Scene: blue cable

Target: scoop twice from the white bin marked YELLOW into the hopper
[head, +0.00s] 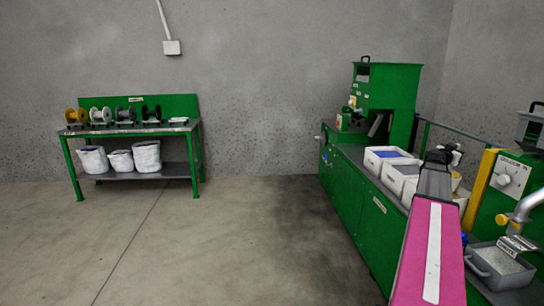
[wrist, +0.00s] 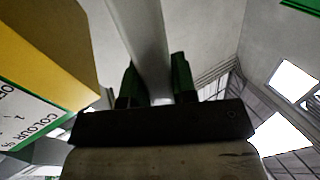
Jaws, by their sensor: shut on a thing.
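My gripper (wrist: 157,80) is shut on a long pale grey piece (wrist: 148,45), which looks like a scoop's handle; its far end is out of the wrist view. In the head view my gripper (head: 448,157) is beyond my pink arm, over the bench by the bins, and small. White bins stand in a row: one with blue contents (head: 380,163), one nearer (head: 393,182), and one mostly hidden behind my arm (head: 463,194), with a yellowish patch near it. No YELLOW marking is readable. A grey vessel (head: 533,128), perhaps the hopper, is cut by the right edge.
A yellow-edged machine with a dial panel (head: 512,176) stands right of my arm; its COLOUR panel (wrist: 30,118) is close at left in the wrist view. A grey tray of pellets (head: 498,262) sits at front right. A green machine (head: 390,95) stands behind. The left floor is clear.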

